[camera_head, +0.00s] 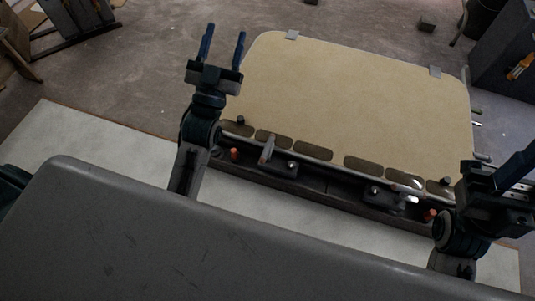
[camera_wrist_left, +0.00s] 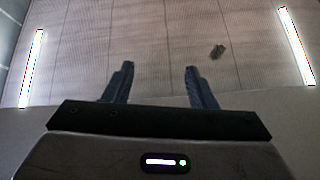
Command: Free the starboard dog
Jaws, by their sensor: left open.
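A tan hatch board (camera_head: 350,85) with a pale rim lies beyond a dark rail (camera_head: 325,188). Two lever dogs sit along its near edge. The left dog (camera_head: 267,150) has its grey lever standing up at a slant. The right dog (camera_head: 402,190) has a pale lever lying lower, near the rim; I cannot tell which one is starboard. My left gripper (camera_head: 222,46) is open and empty, raised beside the board's left edge; it also shows in the left wrist view (camera_wrist_left: 160,72). My right gripper (camera_head: 515,180) is at the right edge, near the right dog, its jaws unclear.
Orange-red pegs (camera_head: 234,154) and dark knobs (camera_head: 241,120) stand near both ends of the rail. A white bench top (camera_head: 75,140) runs beneath. A large grey panel (camera_head: 180,240) fills the foreground. Open floor (camera_head: 150,60) lies left of the board.

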